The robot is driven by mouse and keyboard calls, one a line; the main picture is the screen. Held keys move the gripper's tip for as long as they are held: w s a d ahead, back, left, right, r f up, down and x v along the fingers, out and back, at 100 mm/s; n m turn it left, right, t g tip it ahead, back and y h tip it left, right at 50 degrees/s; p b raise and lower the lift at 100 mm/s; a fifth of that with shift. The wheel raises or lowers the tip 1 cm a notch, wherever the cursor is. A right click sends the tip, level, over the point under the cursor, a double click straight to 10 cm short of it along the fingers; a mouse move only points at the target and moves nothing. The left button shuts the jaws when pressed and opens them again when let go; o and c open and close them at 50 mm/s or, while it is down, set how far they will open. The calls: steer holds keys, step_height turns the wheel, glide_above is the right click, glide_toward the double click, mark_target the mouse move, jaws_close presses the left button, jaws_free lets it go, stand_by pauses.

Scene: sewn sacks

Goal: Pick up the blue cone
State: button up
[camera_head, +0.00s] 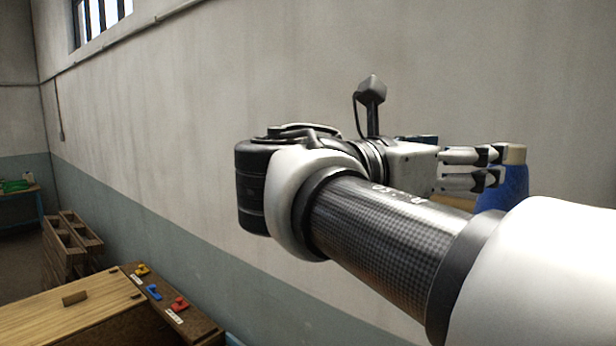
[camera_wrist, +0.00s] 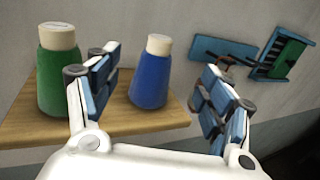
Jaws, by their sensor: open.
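The blue cone (camera_wrist: 150,82), with a cream top, stands upright on a wooden shelf (camera_wrist: 148,121) in the wrist view. In the head view the blue cone (camera_head: 511,188) is partly hidden behind my fingers and arm. My gripper (camera_wrist: 160,62) is open and empty. In the wrist view the cone appears between the two fingers, nearer the left one. In the head view my gripper (camera_head: 497,165) is stretched out to the right, with its fingertips overlapping the cone; I cannot tell whether they touch it.
A green cone (camera_wrist: 60,80) with a cream top stands left of the blue one, partly behind my left finger. A blue board (camera_wrist: 224,50) and a blue-green rack (camera_wrist: 281,55) are at the wall. A wooden bench (camera_head: 70,310) and crates (camera_head: 68,250) stand lower left.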

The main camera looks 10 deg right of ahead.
steer(key=p, duration=0.1)
glide_toward(511, 145)
steer(key=f+x, duration=0.1)
steer(key=x, duration=0.4)
steer(key=p+x, duration=0.1)
steer(key=x, duration=0.3)
steer(key=shift+d+r, duration=0.1)
steer(key=shift+r, duration=0.05)
steer(key=shift+w+d, duration=0.15)
steer(key=shift+d, duration=0.25)
steer(key=shift+a, duration=0.1)
steer(key=shift+c, duration=0.2)
steer(key=shift+a, duration=0.1)
steer(key=shift+c, duration=0.6)
steer(key=c, duration=1.5)
